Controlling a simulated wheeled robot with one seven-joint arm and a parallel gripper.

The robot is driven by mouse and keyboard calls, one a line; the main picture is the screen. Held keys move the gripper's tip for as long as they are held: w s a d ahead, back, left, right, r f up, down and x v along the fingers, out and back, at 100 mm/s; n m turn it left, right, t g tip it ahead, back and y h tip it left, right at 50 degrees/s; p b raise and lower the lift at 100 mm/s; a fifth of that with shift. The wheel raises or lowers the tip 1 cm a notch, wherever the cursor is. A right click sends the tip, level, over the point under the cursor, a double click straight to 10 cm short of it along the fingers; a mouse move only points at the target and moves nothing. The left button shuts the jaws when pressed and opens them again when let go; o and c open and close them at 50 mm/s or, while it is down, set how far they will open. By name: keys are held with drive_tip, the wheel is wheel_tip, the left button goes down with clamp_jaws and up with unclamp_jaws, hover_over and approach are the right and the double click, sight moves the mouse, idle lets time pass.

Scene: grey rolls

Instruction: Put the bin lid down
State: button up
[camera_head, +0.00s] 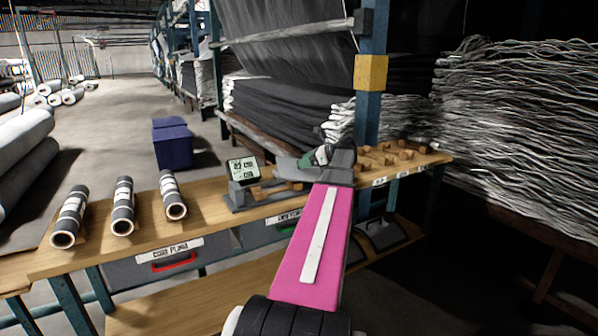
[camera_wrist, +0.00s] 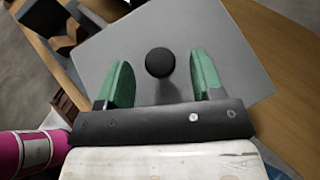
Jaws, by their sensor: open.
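The bin lid is a flat grey panel (camera_wrist: 215,45) with a round black knob (camera_wrist: 159,62), seen close up in the wrist view. In the head view, part of the lid (camera_head: 287,168) shows on the bench just left of my gripper (camera_head: 316,157); the gripper and wrist hide the rest. My gripper (camera_wrist: 160,78) is open, its green fingers on either side of the knob with a gap at each side. I cannot tell what the lid's hidden edges rest on.
The wooden bench (camera_head: 215,215) carries three dark rolls (camera_head: 123,205) at left, a small display (camera_head: 243,170) and several wooden blocks (camera_head: 395,155) at right. Labelled bins (camera_head: 130,272) hang below. A blue post (camera_head: 371,110) stands close behind my gripper.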

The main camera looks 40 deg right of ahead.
drive_tip(key=shift+w+a+f, duration=0.25)
drive_tip(key=shift+w+a, duration=0.1)
drive_tip(key=shift+w, duration=0.1)
drive_tip(key=c, duration=1.1)
drive_tip(key=shift+r, duration=0.1)
